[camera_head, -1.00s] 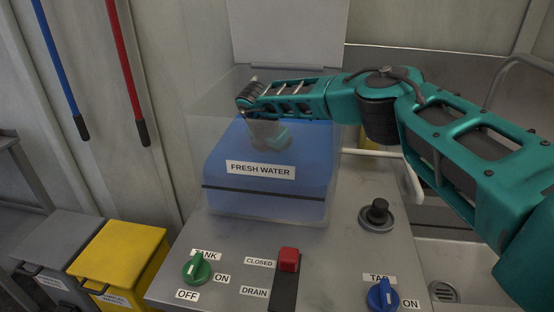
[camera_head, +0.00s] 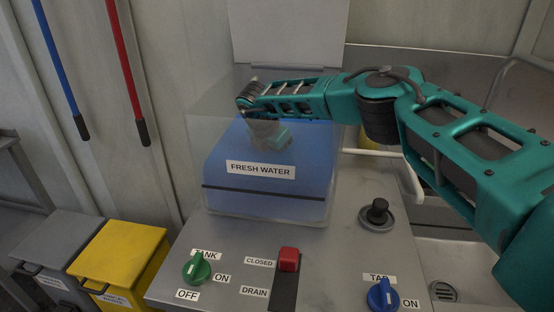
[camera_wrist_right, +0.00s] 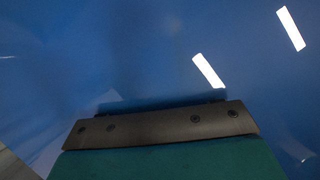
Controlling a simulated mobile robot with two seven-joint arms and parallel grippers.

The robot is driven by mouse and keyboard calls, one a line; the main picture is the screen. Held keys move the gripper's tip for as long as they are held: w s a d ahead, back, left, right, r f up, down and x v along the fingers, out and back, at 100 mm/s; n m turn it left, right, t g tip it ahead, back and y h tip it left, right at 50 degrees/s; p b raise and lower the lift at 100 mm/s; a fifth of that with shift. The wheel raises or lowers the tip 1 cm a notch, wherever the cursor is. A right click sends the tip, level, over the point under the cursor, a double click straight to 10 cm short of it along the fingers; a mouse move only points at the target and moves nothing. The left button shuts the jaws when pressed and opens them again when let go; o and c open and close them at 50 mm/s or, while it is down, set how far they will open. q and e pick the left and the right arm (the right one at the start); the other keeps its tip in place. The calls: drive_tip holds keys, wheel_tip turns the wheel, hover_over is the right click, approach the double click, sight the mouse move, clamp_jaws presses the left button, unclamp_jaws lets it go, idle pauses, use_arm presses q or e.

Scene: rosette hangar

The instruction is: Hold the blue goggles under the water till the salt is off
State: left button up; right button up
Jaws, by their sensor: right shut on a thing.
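The clear tank (camera_head: 203,120) labelled FRESH WATER stands on the grey counter and is filled with blue water (camera_head: 225,150). My right arm reaches in over its right side. My right gripper (camera_head: 270,138) points down inside the tank, its lower end under the water. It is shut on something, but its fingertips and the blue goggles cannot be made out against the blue. In the right wrist view, blue water (camera_wrist_right: 120,50) fills most of the picture beyond the gripper's dark plate (camera_wrist_right: 160,124). Whether salt remains cannot be seen. My left gripper is not in view.
A raised lid (camera_head: 288,32) stands behind the tank. On the counter are a green TANK knob (camera_head: 197,268), a red drain slider (camera_head: 289,260), a black knob (camera_head: 377,210) and a blue TAP knob (camera_head: 382,296). A sink is at right; yellow (camera_head: 118,258) and grey bins are at left.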

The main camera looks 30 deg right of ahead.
wheel_tip(320, 180, up, 6)
drive_tip(key=p, duration=0.4)
drive_tip(key=shift+r+p, duration=0.25)
drive_tip(key=shift+p, duration=0.05)
wheel_tip(320, 180, up, 20)
idle(1.2)
drive_tip(key=shift+f, duration=0.1)
idle(1.6)
